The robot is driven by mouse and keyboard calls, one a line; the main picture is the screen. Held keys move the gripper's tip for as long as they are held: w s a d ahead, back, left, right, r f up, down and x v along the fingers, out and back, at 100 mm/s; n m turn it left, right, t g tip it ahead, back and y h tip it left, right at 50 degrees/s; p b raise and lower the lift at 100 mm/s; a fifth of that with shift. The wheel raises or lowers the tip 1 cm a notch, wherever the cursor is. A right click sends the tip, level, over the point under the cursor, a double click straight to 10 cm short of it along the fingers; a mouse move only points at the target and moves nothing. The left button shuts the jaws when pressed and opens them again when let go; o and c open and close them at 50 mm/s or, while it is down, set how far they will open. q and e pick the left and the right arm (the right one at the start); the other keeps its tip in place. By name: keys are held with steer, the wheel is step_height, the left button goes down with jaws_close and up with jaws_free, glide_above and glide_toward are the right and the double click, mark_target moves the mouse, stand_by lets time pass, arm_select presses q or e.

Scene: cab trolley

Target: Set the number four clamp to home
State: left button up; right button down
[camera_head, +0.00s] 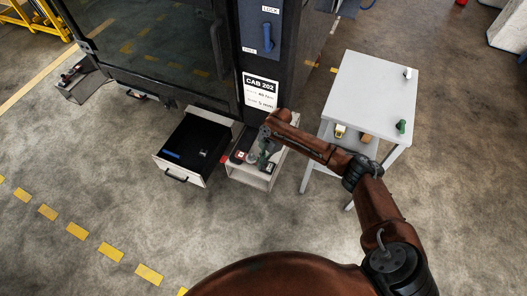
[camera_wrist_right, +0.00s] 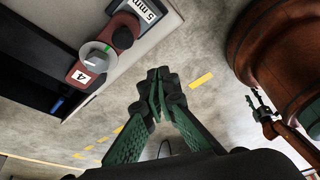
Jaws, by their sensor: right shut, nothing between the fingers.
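The number four clamp (camera_wrist_right: 94,62) is a dark red block with a white "4" label and a round grey knob with a green mark. It sits on a pale ledge at the upper left of the right wrist view. My right gripper (camera_wrist_right: 158,88) is shut and empty, to the right of and below the clamp in that view, apart from it. In the head view my right gripper (camera_head: 264,160) is over the small pale unit (camera_head: 262,181) below the cab and hides part of it. A dark end of my left arm (camera_wrist_right: 263,112) shows small in the right wrist view.
A block with a "5 mm" label (camera_wrist_right: 150,12) stands beside the clamp. An open drawer (camera_head: 186,150) is left of the pale unit. A grey trolley (camera_head: 370,90) with small items stands to the right. The cab panel (camera_head: 268,60) rises behind. Front floor is clear.

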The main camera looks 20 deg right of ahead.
arm_select(q)
steer(key=shift+s+a+f+p, duration=0.15)
steer(key=shift+s+p, duration=0.2)
steer(key=shift+s, duration=0.75)
steer(key=shift+s+a+f+p, duration=0.1)
steer(key=shift+s+p, duration=0.2)
steer(key=shift+s, duration=0.75)
arm_select(e)
step_height(320, 180, up, 7)
steer(key=w+d, duration=0.1)
steer(key=w, duration=0.1)
steer(key=shift+w, duration=0.15)
